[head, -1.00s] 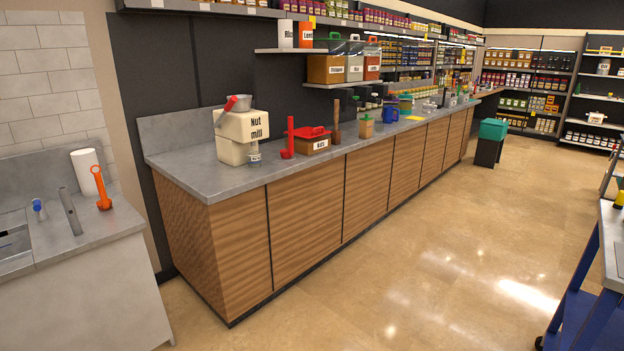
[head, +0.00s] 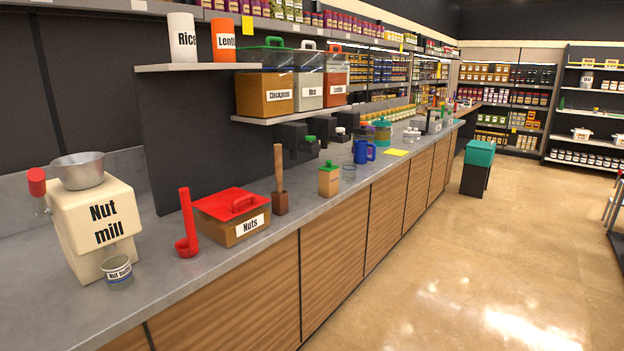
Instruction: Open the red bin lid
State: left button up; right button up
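The brown Nuts bin (head: 238,228) sits on the grey counter in the head view, left of centre. Its red lid (head: 236,203) lies flat on top and looks closed, with a red handle standing up from it. Another bin with a red-orange lid (head: 336,46), labelled Lentils, stands on the shelf above. Neither of my grippers shows in this view.
The cream nut mill (head: 92,226) with a small jar (head: 117,270) stands left of the bin. The floor (head: 450,290) along the counter is clear.

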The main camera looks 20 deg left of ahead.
aim_at(224, 205)
jog(key=i, duration=0.65)
jog(key=i+l+u, duration=0.1)
jog(key=i, duration=0.5)
